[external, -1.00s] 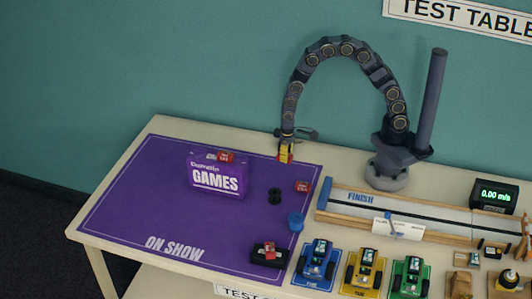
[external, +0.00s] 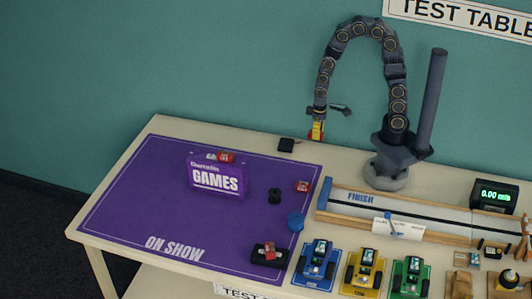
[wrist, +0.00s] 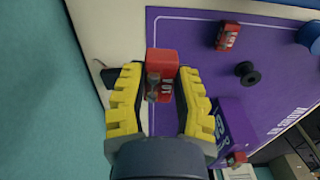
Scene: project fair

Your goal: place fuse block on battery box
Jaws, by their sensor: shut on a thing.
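My gripper (external: 317,133) is raised above the back of the table, with yellow fingers pointing down. In the wrist view, my gripper (wrist: 160,88) is shut on a red block with markings (wrist: 162,62), which looks like the fuse block. In the wrist view this black box (wrist: 108,77) is partly hidden behind the left finger. Nothing is seen on top of it.
The purple mat (external: 140,205) carries a purple games box (external: 215,180) with a red block on top, another red block (external: 303,186), a black spool (external: 275,196), a blue cylinder (external: 296,222) and a black item with red on it (external: 262,262). A wooden track (external: 440,225) lies right.

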